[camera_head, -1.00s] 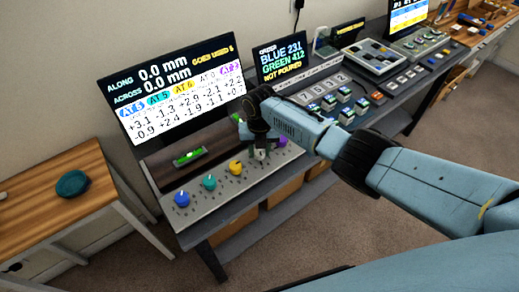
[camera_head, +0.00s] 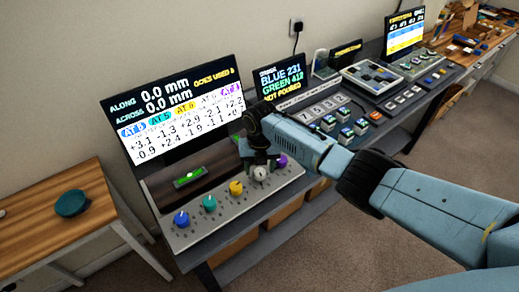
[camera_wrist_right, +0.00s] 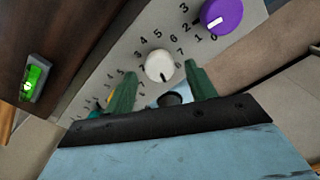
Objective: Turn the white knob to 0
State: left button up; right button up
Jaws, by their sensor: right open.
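The white knob (camera_head: 260,173) sits on the sloped grey panel (camera_head: 213,224), between the yellow knob (camera_head: 236,187) and the purple knob (camera_head: 281,161). My right gripper (camera_head: 262,160) is close above it. In the right wrist view the white knob (camera_wrist_right: 158,65) lies just beyond the green fingertips (camera_wrist_right: 160,80), which are apart and empty. A short dark mark shows on its near side, and printed numbers including 3, 4, 5 and 6 ring it. I cannot tell which number the mark meets. My left gripper is out of view.
A teal knob (camera_head: 209,203) and a blue knob (camera_head: 181,219) sit farther left on the panel. A green level (camera_head: 189,177) lies behind them, below a large screen (camera_head: 180,112). A wooden table (camera_head: 45,235) stands at the left.

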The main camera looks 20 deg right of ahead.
aim_at(260, 172)
notch_tip(260, 172, up, 12)
jog(key=shift+f, duration=0.25)
dwell(0.4)
